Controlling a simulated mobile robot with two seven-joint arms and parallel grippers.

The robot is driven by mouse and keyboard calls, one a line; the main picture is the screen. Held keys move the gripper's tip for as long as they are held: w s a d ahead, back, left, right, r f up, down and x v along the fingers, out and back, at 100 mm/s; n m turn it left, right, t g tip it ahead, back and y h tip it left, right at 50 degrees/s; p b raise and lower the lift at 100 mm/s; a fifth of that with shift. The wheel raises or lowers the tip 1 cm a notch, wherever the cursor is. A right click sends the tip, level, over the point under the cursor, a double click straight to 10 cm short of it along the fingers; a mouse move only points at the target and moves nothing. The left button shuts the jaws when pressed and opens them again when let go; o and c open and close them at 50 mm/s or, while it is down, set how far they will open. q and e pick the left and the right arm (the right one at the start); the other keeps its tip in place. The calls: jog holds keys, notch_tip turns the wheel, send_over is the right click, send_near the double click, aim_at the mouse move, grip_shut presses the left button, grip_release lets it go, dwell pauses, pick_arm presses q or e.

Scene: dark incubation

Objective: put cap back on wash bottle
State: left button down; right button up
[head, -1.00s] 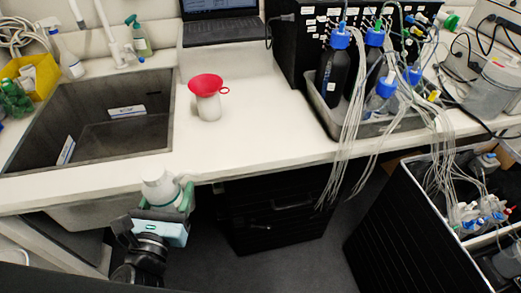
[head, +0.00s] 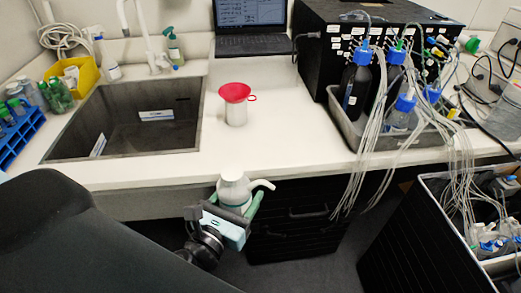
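The wash bottle (head: 236,115) stands upright on the white bench, right of the sink. A red funnel (head: 234,92) sits on its mouth and hides the opening. My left gripper (head: 238,203), with green fingers, is in front of the bench edge, nearer to me than the bottle. It is shut on the white cap (head: 234,184), whose bent spout points right. The fingers hide the cap's lower part. The cap is apart from the bottle. My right gripper is not in view.
The sink (head: 130,125) lies left of the bottle. A grey tray (head: 345,125) with dark bottles and hanging tubes (head: 375,145) stands at the right. A laptop (head: 250,25) is behind. The bench (head: 290,125) between bottle and tray is clear.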

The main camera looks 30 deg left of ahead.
pick_arm(q)
jog(key=shift+w, duration=0.15)
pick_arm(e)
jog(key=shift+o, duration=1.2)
pick_arm(q)
jog(key=shift+w+a+y, duration=0.1)
jog(key=shift+w+y, duration=0.2)
jog(key=shift+w, duration=0.05)
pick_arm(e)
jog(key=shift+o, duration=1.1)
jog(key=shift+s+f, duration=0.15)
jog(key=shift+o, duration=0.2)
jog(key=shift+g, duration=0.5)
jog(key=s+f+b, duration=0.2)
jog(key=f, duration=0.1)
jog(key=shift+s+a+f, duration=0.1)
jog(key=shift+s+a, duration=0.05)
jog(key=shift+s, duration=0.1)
pick_arm(q)
jog(key=w+r+n+g+y, duration=0.1)
jog(key=w+n+y, duration=0.3)
jog(key=w, duration=0.6)
jog(key=shift+r+y+b, duration=0.3)
jog(key=shift+r+y, duration=0.3)
jog(key=shift+y, duration=0.3)
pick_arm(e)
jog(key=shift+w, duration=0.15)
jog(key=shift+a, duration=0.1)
